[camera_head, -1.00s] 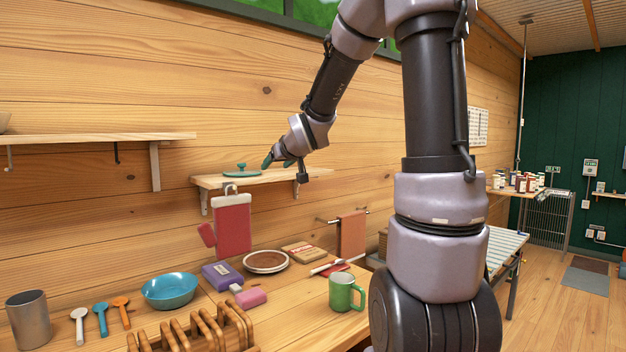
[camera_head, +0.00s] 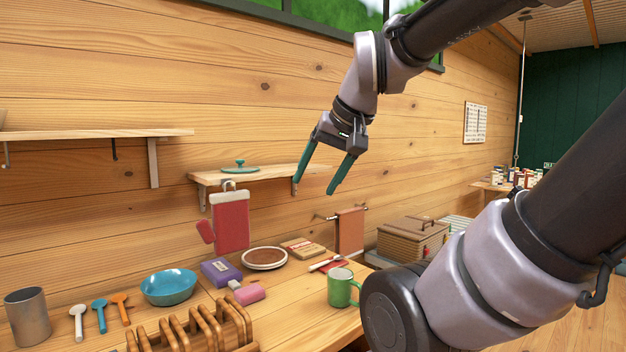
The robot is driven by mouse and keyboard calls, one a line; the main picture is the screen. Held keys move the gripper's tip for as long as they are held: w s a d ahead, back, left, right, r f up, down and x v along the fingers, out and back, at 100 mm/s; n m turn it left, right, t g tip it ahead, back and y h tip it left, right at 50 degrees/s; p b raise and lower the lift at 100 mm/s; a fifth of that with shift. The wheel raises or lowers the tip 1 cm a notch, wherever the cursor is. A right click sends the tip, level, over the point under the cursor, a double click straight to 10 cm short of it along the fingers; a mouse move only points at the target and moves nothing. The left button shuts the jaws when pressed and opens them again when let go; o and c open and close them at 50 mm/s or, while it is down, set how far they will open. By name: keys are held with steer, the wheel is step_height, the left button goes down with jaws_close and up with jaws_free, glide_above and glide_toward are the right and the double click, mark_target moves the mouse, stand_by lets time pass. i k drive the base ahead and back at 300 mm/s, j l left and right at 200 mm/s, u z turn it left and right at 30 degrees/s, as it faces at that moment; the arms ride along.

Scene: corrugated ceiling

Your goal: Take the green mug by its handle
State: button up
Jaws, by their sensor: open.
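The green mug (camera_head: 340,289) stands upright on the wooden counter (camera_head: 290,316), near its right end. Its handle shows on the mug's right side, close to my dark arm joint in the picture. My gripper (camera_head: 314,189) is open and empty, with two teal fingers pointing down. It hangs well above the counter and the mug, in front of the wooden wall and slightly left of the mug in the picture.
A wooden rack (camera_head: 200,330), a pink block (camera_head: 250,293), a purple box (camera_head: 221,272) and a brown plate (camera_head: 265,258) lie left of the mug. A blue bowl (camera_head: 168,287) stands farther left. A small shelf (camera_head: 270,176) is behind my gripper. Bare counter lies left of the mug.

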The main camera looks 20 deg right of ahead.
mark_target(340, 283)
steer(key=k+l+z, duration=0.1)
steer(key=l+z, duration=0.15)
steer(key=l, duration=0.4)
steer(key=l+z, duration=0.3)
steer(key=l, duration=0.35)
